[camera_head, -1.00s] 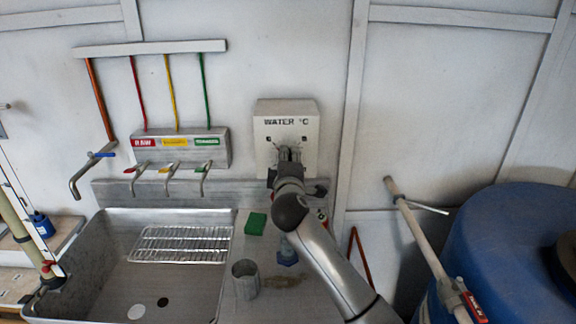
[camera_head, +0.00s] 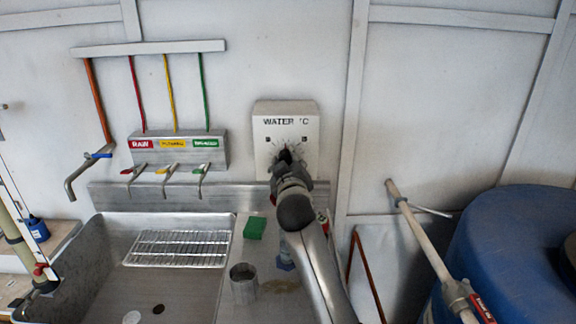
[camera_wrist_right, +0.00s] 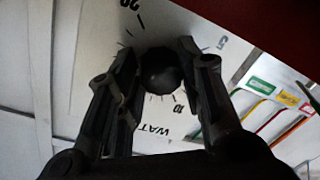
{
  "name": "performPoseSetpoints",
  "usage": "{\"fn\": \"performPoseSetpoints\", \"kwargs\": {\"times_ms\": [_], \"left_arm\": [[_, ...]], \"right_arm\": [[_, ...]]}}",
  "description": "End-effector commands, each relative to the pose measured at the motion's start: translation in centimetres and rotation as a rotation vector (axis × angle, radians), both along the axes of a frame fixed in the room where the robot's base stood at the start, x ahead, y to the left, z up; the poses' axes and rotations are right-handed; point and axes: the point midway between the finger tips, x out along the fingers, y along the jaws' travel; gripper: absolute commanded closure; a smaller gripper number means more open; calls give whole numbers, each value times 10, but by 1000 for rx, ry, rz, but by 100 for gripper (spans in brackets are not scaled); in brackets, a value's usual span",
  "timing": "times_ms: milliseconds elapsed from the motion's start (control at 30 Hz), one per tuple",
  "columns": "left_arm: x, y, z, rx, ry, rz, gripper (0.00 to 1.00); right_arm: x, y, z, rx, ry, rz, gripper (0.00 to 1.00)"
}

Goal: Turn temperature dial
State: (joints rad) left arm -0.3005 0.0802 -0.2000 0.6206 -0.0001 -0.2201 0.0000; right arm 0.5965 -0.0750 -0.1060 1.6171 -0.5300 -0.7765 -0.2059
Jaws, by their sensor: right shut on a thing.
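The temperature dial is a dark round knob (camera_wrist_right: 160,72) on a white box marked "WATER °C" (camera_head: 302,130), mounted on the wall. In the head view my right gripper (camera_head: 286,160) is at the front of the box and covers much of the knob. In the right wrist view the right gripper (camera_wrist_right: 158,75) has one finger on each side of the knob and is shut on it. Scale marks and numbers show around the knob; its pointer cannot be made out. My left gripper is not in view.
Left of the box are three labelled taps (camera_head: 168,172) above a steel sink (camera_head: 105,265) with a wire rack. A green sponge (camera_head: 255,226) and a metal cup (camera_head: 243,283) stand on the counter below. A blue barrel (camera_head: 500,240) is at the right.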

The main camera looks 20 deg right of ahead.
Motion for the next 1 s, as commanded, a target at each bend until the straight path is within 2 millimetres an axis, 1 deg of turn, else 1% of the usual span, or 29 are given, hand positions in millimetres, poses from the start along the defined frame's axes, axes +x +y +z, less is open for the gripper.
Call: {"fn": "performPoseSetpoints", "kwargs": {"times_ms": [233, 700, 733, 900, 1000], "left_arm": [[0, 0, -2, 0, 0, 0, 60], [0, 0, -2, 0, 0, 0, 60], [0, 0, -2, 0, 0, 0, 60], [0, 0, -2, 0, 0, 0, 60], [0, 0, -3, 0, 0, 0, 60]], "right_arm": [[0, 1, -1, 64, -17, 1, 89], [0, 1, -1, 76, -20, 1, 89], [0, 1, -1, 76, -20, 1, 64], [0, 1, 0, 74, -21, 0, 43], [0, 0, 0, 74, -21, 0, 43]]}}
